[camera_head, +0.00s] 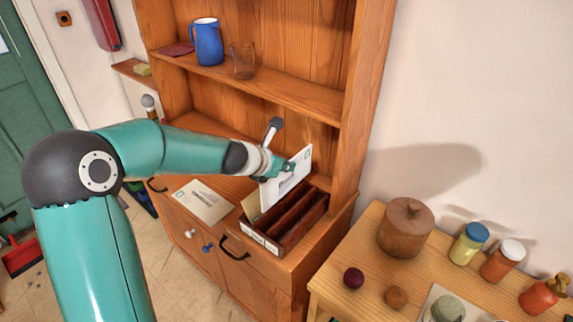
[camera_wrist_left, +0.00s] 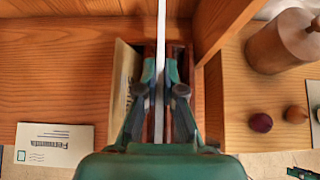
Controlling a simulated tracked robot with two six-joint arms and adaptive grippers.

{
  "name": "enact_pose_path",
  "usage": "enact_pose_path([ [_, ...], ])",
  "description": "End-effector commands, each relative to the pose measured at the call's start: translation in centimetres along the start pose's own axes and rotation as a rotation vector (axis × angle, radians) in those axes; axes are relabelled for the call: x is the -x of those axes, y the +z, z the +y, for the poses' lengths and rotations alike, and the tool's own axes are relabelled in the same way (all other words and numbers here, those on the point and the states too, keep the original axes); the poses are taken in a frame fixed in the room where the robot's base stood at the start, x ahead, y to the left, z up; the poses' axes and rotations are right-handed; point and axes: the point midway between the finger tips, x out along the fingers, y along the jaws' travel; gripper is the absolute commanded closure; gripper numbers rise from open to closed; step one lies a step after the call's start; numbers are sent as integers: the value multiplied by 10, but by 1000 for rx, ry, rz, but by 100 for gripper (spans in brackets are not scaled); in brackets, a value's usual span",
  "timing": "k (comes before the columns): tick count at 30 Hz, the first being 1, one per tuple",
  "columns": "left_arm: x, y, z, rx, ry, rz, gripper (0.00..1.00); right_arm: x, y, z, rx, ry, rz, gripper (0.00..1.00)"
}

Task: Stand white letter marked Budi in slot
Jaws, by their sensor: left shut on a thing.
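My left gripper (camera_head: 286,169) is shut on a white letter (camera_head: 296,166), held upright above the dark slotted wooden rack (camera_head: 286,243). In the left wrist view the letter (camera_wrist_left: 161,45) shows edge-on between the fingers of the gripper (camera_wrist_left: 160,88), over the rack. I cannot read a name on it. Whether its lower edge is inside a slot cannot be told. A cream letter (camera_head: 251,204) stands leaning in the rack's left slot; it also shows in the left wrist view (camera_wrist_left: 121,85). The slots to the right look empty in the head view.
A letter marked Fernanda (camera_wrist_left: 55,145) lies flat on the cabinet top left of the rack. The cabinet's side upright (camera_head: 362,100) rises close behind and right. The shelf above holds a blue jug (camera_head: 207,43) and a glass (camera_head: 243,60). A side table with a lidded pot (camera_head: 405,228) stands right.

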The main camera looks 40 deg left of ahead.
Motion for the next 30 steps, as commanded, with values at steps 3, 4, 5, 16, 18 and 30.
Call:
enact_pose_path([
  [3,-9,-12,0,1,1,0,100,-14,0,5,0,0,0,60],
  [4,-10,-13,0,1,1,0,100,-16,0,6,0,0,0,60],
  [5,-12,-15,0,1,1,0,100,-18,0,6,0,0,0,60],
  [16,-30,-39,1,2,2,0,100,-45,0,16,0,0,0,60],
  [18,-33,-43,1,2,1,0,100,-51,0,18,0,0,0,60],
  [30,-53,-68,0,1,1,0,100,-80,0,29,0,0,0,60],
])
